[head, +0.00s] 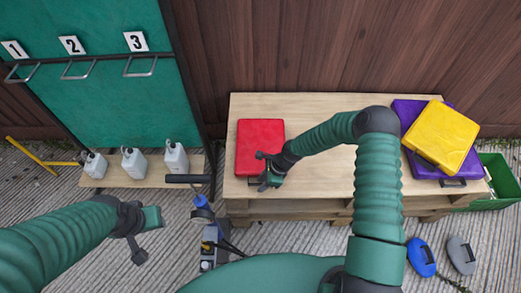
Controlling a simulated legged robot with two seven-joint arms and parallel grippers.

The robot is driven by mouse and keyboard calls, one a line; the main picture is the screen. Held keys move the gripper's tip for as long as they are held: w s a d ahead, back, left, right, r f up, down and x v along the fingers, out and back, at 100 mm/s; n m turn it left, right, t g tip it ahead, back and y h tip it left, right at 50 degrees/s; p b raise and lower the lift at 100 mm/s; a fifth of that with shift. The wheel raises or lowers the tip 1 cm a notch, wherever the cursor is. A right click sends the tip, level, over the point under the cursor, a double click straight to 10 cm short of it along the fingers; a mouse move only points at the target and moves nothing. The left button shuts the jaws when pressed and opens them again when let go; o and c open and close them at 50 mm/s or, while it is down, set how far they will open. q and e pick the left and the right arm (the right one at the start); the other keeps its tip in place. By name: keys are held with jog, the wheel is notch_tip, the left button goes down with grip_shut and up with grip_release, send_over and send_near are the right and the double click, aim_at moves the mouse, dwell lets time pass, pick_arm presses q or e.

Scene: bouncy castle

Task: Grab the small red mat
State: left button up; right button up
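The small red mat (258,137) lies flat on the left part of a wooden pallet table (313,186). My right gripper (264,180) is at the mat's lower right edge, its fingers pointing left and down and covering that corner. I cannot tell whether it touches the mat or whether its fingers are apart. My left gripper (146,237) is at the lower left, in front of the white jugs and away from the mat. Its fingers look spread and hold nothing.
A yellow mat (441,134) lies on a purple mat (403,110) at the table's right end. White jugs (133,163) stand on a low shelf. A wooden fence is behind.

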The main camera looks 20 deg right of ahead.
jog(key=shift+d+f, duration=0.15)
jog(key=shift+d, duration=0.05)
jog(key=shift+a, duration=0.35)
jog(key=shift+c, duration=0.8)
jog(key=shift+a, duration=0.15)
jog(key=shift+c, duration=2.4)
jog(key=shift+d, duration=0.25)
grip_shut()
jog(key=shift+a, duration=0.1)
